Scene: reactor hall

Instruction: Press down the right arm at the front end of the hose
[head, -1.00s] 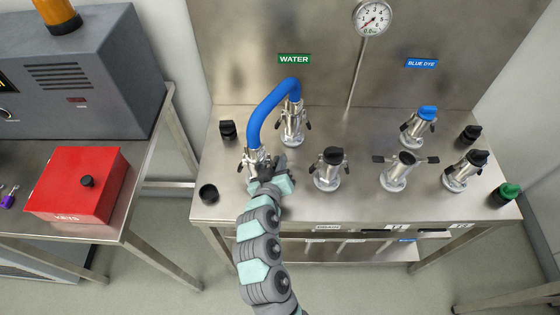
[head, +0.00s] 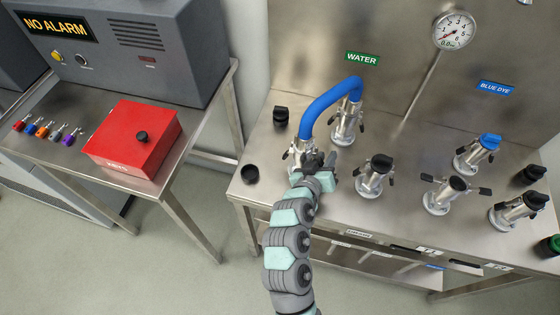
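The blue hose (head: 328,102) arches from the coupling under the WATER label (head: 362,58) to a second metal coupling nearer the table's front. The front coupling (head: 297,153) is upright, with the hose end seated on it. My gripper (head: 318,161) is at the right side of this front coupling, where its right arm would be. The gripper covers that arm, so I cannot see the arm's position or whether the fingers touch it. The finger opening is too small and dark to tell. The rear coupling (head: 345,125) has dark arms at its sides.
Loose black caps lie at left (head: 250,174) and behind (head: 281,116). A red KEYS box (head: 133,140) sits on the left table. A gauge (head: 454,31) is behind.

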